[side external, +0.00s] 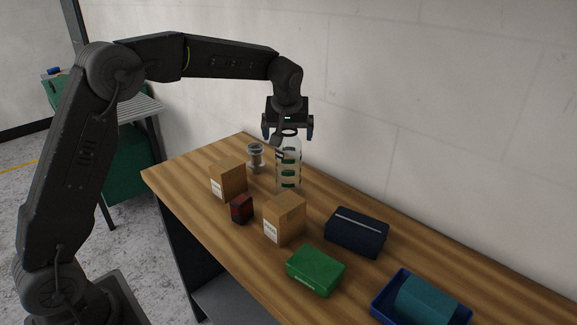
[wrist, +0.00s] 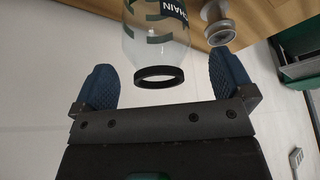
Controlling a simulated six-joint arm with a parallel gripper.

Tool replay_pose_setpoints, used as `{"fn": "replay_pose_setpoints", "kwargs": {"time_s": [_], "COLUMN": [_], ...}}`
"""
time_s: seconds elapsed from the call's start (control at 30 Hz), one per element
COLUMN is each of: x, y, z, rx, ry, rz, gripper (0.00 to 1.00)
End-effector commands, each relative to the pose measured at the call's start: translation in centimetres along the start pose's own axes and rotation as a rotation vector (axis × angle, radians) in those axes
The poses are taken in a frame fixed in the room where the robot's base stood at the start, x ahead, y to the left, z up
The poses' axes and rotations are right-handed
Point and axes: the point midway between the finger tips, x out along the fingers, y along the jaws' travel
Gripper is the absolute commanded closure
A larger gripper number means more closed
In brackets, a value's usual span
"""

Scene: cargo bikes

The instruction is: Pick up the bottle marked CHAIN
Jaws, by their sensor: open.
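The bottle marked CHAIN (wrist: 158,38) is clear with green marks and a dark ring at its end. In the wrist view its dark label reads CHAIN, upside down, at the top edge. In the side view the bottle (side external: 288,170) stands upright at the back of the wooden bench. My gripper (side external: 288,132) is open above it and points down. In the wrist view the ring lies between the two blue fingers of my gripper (wrist: 168,85), with a gap on each side. The bottle's lower part is cut off in the wrist view.
A grey spool-like part (side external: 256,158) stands left of the bottle. Cardboard boxes (side external: 228,180) (side external: 285,220), a small red and black box (side external: 242,209), a green box (side external: 316,270), a dark blue case (side external: 357,231) and a blue tray (side external: 381,308) occupy the bench. A wall rises behind.

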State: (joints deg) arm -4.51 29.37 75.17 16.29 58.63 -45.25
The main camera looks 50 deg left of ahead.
Motion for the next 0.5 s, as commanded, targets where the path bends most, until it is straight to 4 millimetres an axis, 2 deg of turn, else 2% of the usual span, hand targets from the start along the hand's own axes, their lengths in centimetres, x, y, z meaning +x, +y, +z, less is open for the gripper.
{"fn": "replay_pose_setpoints", "kwargs": {"time_s": [0.1,0.2,0.43,0.5], "x": [2.0,3.0,3.1,3.1], "y": [0.1,0.1,0.1,0.1], "z": [0.0,0.0,0.0,0.0], "rx": [0.0,0.0,0.0,0.0], "ry": [-0.002,0.0,0.001,0.001], "rz": [-0.002,0.0,0.001,0.001], "gripper": [0.0,0.0,0.0,0.07]}}
